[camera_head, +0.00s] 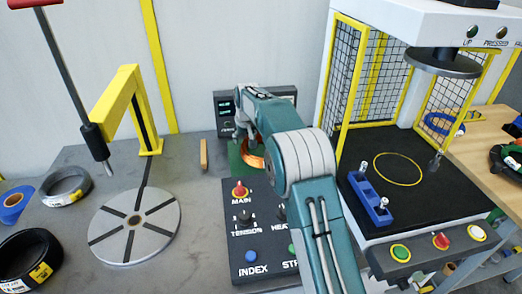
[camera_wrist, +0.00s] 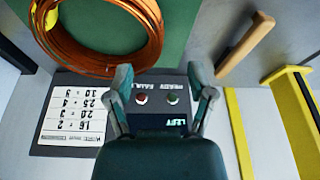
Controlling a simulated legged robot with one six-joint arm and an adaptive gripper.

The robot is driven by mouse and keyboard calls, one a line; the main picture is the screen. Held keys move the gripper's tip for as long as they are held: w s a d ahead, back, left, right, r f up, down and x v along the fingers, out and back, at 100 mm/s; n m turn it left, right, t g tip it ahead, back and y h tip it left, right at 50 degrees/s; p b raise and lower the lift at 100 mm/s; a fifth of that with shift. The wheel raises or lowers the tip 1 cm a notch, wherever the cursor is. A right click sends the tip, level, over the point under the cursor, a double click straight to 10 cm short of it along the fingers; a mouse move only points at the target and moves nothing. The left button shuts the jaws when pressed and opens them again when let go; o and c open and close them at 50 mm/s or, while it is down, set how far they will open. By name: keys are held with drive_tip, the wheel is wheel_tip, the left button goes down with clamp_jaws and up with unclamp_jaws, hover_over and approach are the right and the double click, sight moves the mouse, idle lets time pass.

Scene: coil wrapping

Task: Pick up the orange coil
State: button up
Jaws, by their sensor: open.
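The orange coil (camera_wrist: 152,50) is a ring of copper-coloured wire with a yellow tag, lying on a green surface at the top left of the wrist view. In the head view only a part of the coil (camera_head: 252,156) shows, the rest hidden behind my arm. My gripper (camera_wrist: 163,84) is open and empty in the wrist view, its two fingers spread over a dark panel with a red and a green button. The coil lies beyond the fingertips, and I cannot tell how far apart they are in height.
A control box (camera_head: 245,215) with knobs stands in front of the green surface. A wooden stick (camera_wrist: 244,47) lies right of the coil in the wrist view. A yellow post (camera_head: 148,110), a round turntable (camera_head: 135,222) and a caged press (camera_head: 405,170) stand around.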

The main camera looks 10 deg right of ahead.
sight(244, 150)
drive_tip(key=x, duration=0.4)
drive_tip(key=shift+d+f, duration=0.1)
drive_tip(key=shift+w+f, duration=0.25)
drive_tip(key=shift+f, duration=0.25)
drive_tip(key=x, duration=0.3)
drive_tip(key=shift+w+f, duration=0.2)
drive_tip(key=shift+w, duration=0.2)
drive_tip(key=shift+w+d+f, duration=0.15)
drive_tip(key=shift+f, duration=0.3)
clamp_jaws()
drive_tip(key=shift+r, duration=0.2)
